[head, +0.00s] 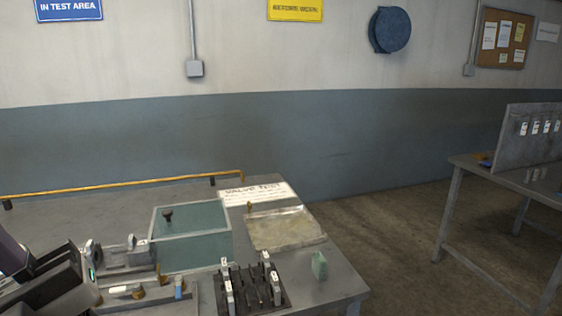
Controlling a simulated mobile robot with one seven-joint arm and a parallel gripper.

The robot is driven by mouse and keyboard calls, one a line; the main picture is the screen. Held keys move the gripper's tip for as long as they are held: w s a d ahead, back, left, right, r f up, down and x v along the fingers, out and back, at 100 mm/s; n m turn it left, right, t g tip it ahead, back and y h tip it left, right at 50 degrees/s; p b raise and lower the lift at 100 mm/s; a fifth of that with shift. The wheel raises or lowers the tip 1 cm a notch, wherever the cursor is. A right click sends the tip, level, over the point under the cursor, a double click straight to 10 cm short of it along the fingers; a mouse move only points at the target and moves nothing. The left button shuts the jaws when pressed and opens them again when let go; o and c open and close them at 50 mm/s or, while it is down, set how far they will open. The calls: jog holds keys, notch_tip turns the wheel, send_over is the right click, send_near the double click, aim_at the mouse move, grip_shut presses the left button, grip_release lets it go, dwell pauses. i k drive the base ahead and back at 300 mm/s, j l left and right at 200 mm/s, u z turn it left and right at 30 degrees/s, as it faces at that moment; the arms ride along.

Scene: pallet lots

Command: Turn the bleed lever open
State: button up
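A grey metal valve fixture (128,255) with a round flange sits at the left of the near table, beside a clear greenish tank (195,240). In front of it lies a low assembly with a brass-coloured fitting (138,292) and a small blue part (179,286). I cannot tell which part is the bleed lever, or how it is turned. A dark knob (168,215) shows at the tank. My gripper (88,275), dark and grey, comes in from the left edge close to the fixture. Its fingertips are not clear, and I cannot tell whether it touches anything.
A black rack (250,288) with several white-tagged upright pieces stands at the table's front. A green block (319,265) is right of it. A clear tray (285,230) and a white sign (257,193) lie behind. An orange rail (120,186) runs along the back. Another table (510,175) stands right.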

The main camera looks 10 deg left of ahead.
aim_at(136, 287)
jog(key=u, duration=1.25)
